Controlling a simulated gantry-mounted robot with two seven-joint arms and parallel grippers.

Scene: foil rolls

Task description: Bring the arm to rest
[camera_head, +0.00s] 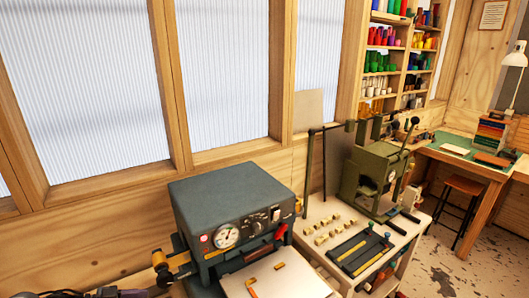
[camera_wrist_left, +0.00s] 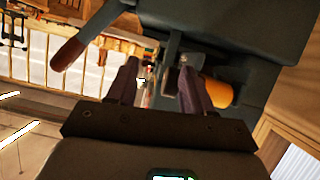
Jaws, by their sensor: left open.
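My left gripper (camera_wrist_left: 155,72) shows in the left wrist view with its two dark fingers apart and nothing between them. Beyond the fingers is a dark machine body, with an orange roll (camera_wrist_left: 218,92) just behind and right of the right finger. Whether finger and roll touch cannot be told. In the head view, an orange-yellow roll (camera_head: 178,261) sits on the left side of the blue-grey press (camera_head: 232,192). Dark parts at the bottom left edge of that view may be my left arm. My right gripper is in neither view.
The press has a gauge, a red-handled lever and a pale plate (camera_head: 290,285) in front. To its right, a bench (camera_head: 318,212) holds a green hand press (camera_head: 372,178), small blocks and a dark tray (camera_head: 358,252). A wooden window wall stands behind.

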